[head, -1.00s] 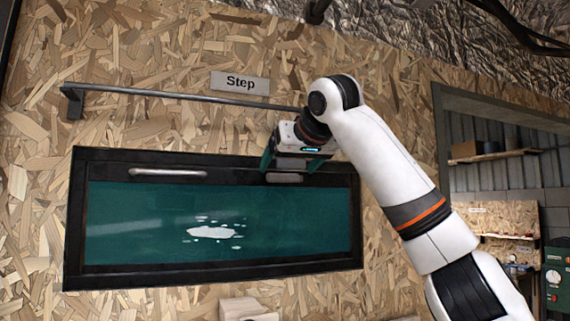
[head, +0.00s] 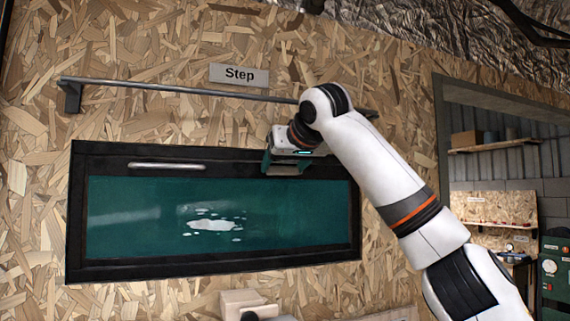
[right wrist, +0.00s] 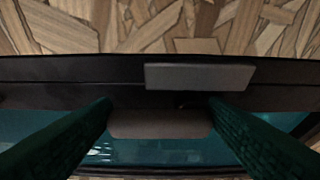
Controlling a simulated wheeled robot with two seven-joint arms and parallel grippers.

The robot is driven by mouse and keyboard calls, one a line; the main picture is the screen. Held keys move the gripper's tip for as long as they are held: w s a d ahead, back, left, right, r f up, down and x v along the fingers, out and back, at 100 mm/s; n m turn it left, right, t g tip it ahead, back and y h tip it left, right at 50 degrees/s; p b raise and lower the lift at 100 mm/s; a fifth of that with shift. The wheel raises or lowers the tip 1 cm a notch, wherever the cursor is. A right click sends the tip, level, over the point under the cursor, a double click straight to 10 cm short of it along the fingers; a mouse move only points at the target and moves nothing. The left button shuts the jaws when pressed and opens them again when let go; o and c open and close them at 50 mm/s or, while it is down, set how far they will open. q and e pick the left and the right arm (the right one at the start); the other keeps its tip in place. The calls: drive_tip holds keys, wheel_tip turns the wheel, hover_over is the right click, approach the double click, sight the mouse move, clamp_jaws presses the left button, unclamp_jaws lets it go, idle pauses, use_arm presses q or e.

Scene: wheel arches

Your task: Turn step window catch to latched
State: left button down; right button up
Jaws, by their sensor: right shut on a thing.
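The Step window (head: 215,262) is a wide black frame with a teal pane, set in a chipboard wall under the "Step" sign (head: 239,74). A silvery bar handle (head: 167,166) sits on its top rail at the left. My right gripper (head: 287,169) is at the top rail, right of the middle, and hides most of the catch in the head view. In the right wrist view, the grey catch (right wrist: 160,124) lies between the two green fingers, which are shut on its sides. A grey plate (right wrist: 200,77) is just above it on the frame. My left gripper is not in view.
A long metal rail (head: 180,88) on brackets runs along the wall above the window, close to my right wrist. A pale wooden block (head: 240,300) stands below the window. An opening at the right shows a shelf (head: 492,147).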

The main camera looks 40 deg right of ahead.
drive_tip(key=n, duration=0.1)
drive_tip(key=n+h, duration=0.1)
drive_tip(key=f+n+h, duration=0.1)
drive_tip(key=shift+a+f, duration=0.1)
drive_tip(key=shift+a, duration=0.15)
drive_tip(key=n+h, duration=0.1)
drive_tip(key=f+n+h+b, duration=0.1)
drive_tip(key=n, duration=0.1)
drive_tip(key=shift+f, duration=0.15)
drive_tip(key=n, duration=0.1)
drive_tip(key=n+h, duration=0.1)
drive_tip(key=f+n+h+b, duration=0.1)
drive_tip(key=shift+d+n, duration=0.3)
drive_tip(key=shift+n, duration=0.1)
drive_tip(key=shift+s+d+f+n+t+h+b, duration=0.15)
drive_tip(key=shift+n+t+h+b, duration=0.1)
drive_tip(key=shift+n, duration=0.35)
drive_tip(key=shift+w+d+f+n+t+h+b, duration=0.1)
drive_tip(key=shift+n+t+h, duration=0.15)
drive_tip(key=shift+n, duration=0.35)
drive_tip(key=shift+s+d+f+n+t+h+b, duration=0.1)
drive_tip(key=shift+d+n+t+h+b, duration=0.15)
drive_tip(key=shift+n, duration=0.35)
drive_tip(key=o, duration=1)
drive_tip(key=shift+a+r, duration=0.1)
drive_tip(key=shift+c, duration=0.2)
